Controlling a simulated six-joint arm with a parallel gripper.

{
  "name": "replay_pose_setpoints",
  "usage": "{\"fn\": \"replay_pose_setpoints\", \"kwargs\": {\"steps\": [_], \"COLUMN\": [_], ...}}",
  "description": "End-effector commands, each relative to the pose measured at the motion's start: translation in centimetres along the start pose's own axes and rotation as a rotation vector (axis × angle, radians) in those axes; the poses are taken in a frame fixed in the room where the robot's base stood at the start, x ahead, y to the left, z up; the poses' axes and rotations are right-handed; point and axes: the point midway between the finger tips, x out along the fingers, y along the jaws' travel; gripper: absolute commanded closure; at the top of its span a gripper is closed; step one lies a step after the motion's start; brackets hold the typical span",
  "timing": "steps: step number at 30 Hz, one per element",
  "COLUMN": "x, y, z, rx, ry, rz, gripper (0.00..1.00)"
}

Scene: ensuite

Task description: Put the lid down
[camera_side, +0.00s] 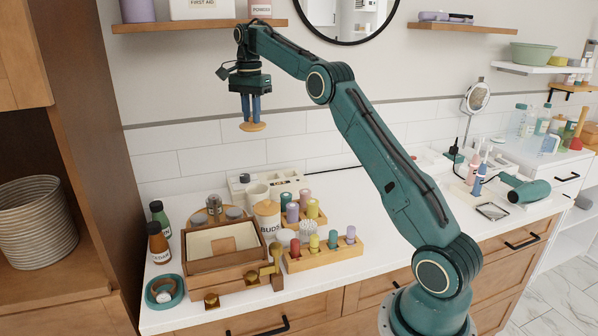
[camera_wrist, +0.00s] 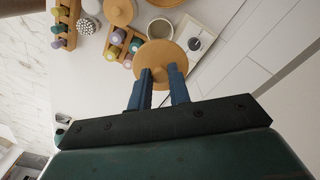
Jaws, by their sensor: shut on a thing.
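The lid (camera_side: 253,127) is a round, flat, light-wood disc with a knob hidden between the fingers. My gripper (camera_side: 251,117) points down and is shut on it, holding it high above the counter, in front of the tiled wall. In the wrist view, the lid (camera_wrist: 160,50) shows beyond the blue fingertips (camera_wrist: 159,76). An open white canister (camera_side: 257,193) stands on the counter below; its round mouth also shows in the wrist view (camera_wrist: 162,28), partly covered by the lid. A jar marked BUDS (camera_side: 267,218), with a wooden lid on it, stands in front of the canister.
A wooden box (camera_side: 222,250) and dark bottles (camera_side: 158,243) stand on the left of the counter. Wooden racks with several coloured rolls (camera_side: 325,252) stand to the right. A pale organiser (camera_side: 280,182) is behind. A wall shelf (camera_side: 190,26) is above.

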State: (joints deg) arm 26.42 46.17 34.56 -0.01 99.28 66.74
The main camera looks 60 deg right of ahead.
Motion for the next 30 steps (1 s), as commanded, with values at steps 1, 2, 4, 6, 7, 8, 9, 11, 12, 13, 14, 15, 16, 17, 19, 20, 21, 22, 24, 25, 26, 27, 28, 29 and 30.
{"fn": "replay_pose_setpoints", "kwargs": {"steps": [1,2,4,6,7,8,9,11,12,13,14,15,16,17,19,20,21,22,24,25,26,27,28,29,30], "x": [0.0,0.0,0.0,0.0,0.0,0.0,0.0,-0.1,0.0,0.0,0.0,0.0,0.1,0.1,0.2,0.2,0.3,0.3,0.5,0.6,0.7,0.7,0.8,0.9,1.1], "y": [0.0,0.0,0.1,0.3,0.4,0.5,0.8,1.1,1.4,1.7,1.9,2.3,2.7,3.0,3.9,4.2,4.8,5.2,6.1,6.5,7.0,7.6,8.0,8.4,9.0], "z": [0.0,0.0,-0.1,-0.2,-0.3,-0.4,-0.5,-0.8,-0.9,-1.1,-1.2,-1.4,-1.6,-1.8,-2.1,-2.2,-2.5,-2.6,-2.9,-3.0,-3.1,-3.2,-3.3,-3.4,-3.5], "rx": [0.000,0.000,0.001,0.002,0.003,0.004,0.005,0.007,0.009,0.010,0.011,0.014,0.016,0.018,0.021,0.022,0.025,0.027,0.032,0.033,0.034,0.037,0.039,0.040,0.043], "ry": [0.000,0.000,0.000,0.000,0.000,0.000,0.000,0.000,0.000,0.000,0.000,0.000,0.000,0.000,-0.001,0.000,0.000,0.000,0.000,0.000,0.000,0.000,0.000,0.000,-0.001], "rz": [0.000,0.000,0.000,0.000,0.000,0.000,0.001,0.000,0.000,0.001,0.001,0.000,0.000,0.001,0.001,0.000,0.000,0.000,0.001,0.001,0.000,0.000,0.001,0.000,0.001], "gripper": [1.00,1.00,1.00,1.00,1.00,1.00,1.00,1.00,1.00,1.00,1.00,1.00,1.00,1.00,1.00,1.00,1.00,1.00,1.00,1.00,1.00,1.00,1.00,1.00,1.00]}}
